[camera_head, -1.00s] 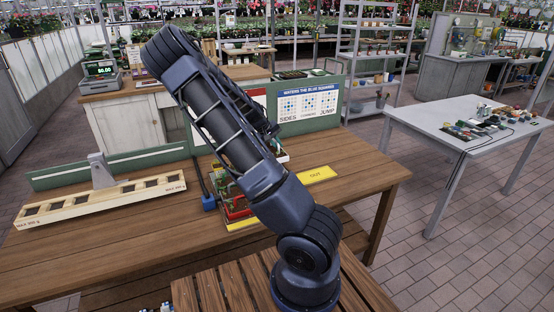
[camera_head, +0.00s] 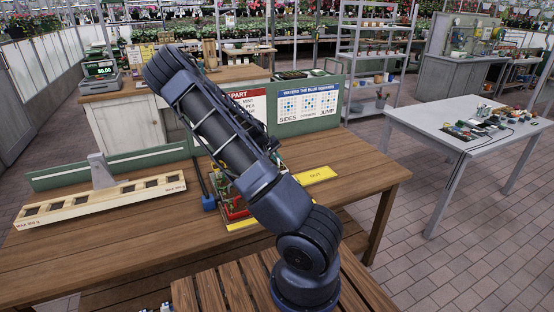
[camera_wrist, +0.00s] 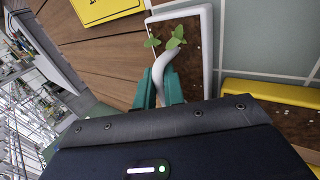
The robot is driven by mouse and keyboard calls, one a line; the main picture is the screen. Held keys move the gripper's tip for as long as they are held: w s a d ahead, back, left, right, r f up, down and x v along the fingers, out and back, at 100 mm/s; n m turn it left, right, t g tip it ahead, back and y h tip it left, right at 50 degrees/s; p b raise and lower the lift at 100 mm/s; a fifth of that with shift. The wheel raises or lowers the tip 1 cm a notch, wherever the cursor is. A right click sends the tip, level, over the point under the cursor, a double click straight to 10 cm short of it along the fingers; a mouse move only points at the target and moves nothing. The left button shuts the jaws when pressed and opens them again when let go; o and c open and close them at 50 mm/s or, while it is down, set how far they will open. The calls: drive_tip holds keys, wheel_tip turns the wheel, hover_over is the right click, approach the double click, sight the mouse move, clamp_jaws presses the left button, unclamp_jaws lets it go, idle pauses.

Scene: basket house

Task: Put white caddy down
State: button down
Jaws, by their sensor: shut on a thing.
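The white caddy (camera_wrist: 207,45) shows in the wrist view as a white-rimmed tray with dark soil and a small green seedling. Its curved white handle (camera_wrist: 172,62) rises between the teal fingers of my gripper (camera_wrist: 165,82), which is shut on it. In the head view my arm hides the gripper and most or all of the caddy. I cannot tell whether the caddy's base touches anything below.
A yellow OUT card (camera_head: 315,174) lies on the wooden table (camera_head: 120,250). A red and green planted tray (camera_head: 236,208) sits partly behind my arm. A long wooden holder (camera_head: 100,200) stands at left. Signboards (camera_head: 308,104) stand at the back. Bare tabletop shows at right and front left.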

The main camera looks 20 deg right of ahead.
drive_tip(key=shift+f, duration=0.1)
drive_tip(key=c, duration=1.5)
unclamp_jaws()
drive_tip(key=v, duration=1.2)
drive_tip(key=s+a+r+t+y, duration=0.1)
drive_tip(key=s+a+r, duration=0.3)
drive_tip(key=s+r, duration=0.4)
drive_tip(key=s+a+r+t+y, duration=0.2)
drive_tip(key=s+r, duration=0.5)
drive_tip(key=s, duration=0.9)
drive_tip(key=s+a+r+t+y, duration=0.1)
drive_tip(key=s+a+r+y, duration=0.2)
drive_tip(key=s, duration=0.9)
drive_tip(key=a+r, duration=0.3)
drive_tip(key=r, duration=0.2)
drive_tip(key=shift+s+r+t+y, duration=0.3)
